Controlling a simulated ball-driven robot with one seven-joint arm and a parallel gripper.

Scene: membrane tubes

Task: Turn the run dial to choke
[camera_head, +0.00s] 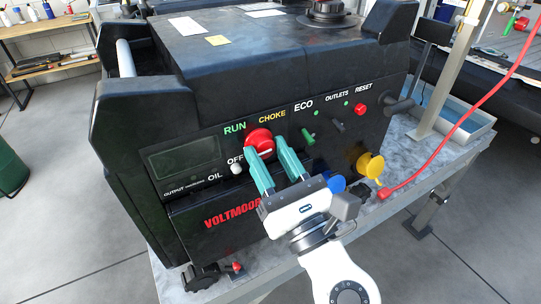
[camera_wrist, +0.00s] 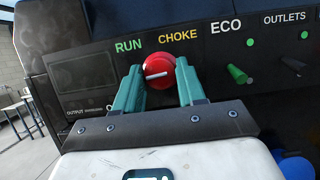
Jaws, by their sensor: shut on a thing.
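The run dial (camera_head: 258,136) is a red round knob on the black generator's (camera_head: 190,150) front panel, below the RUN and CHOKE labels. It also shows in the wrist view (camera_wrist: 159,66), with a white pointer line lying nearly level, its right end slightly higher. My gripper (camera_head: 266,147) has its two green fingers on either side of the dial, shut on it; the wrist view (camera_wrist: 159,74) shows the dial between the fingertips. The fingers hide parts of the dial's sides. The CHOKE label (camera_wrist: 177,35) is above and right of the dial, RUN (camera_wrist: 128,46) to its left.
Right of the dial are a green ECO switch (camera_head: 308,136), a dark outlets switch (camera_head: 337,124) and a red reset button (camera_head: 360,109). A blue cap (camera_head: 336,184), a yellow cap (camera_head: 371,165) and a red cable (camera_head: 440,150) are lower right. A grey bench (camera_head: 400,165) supports the generator.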

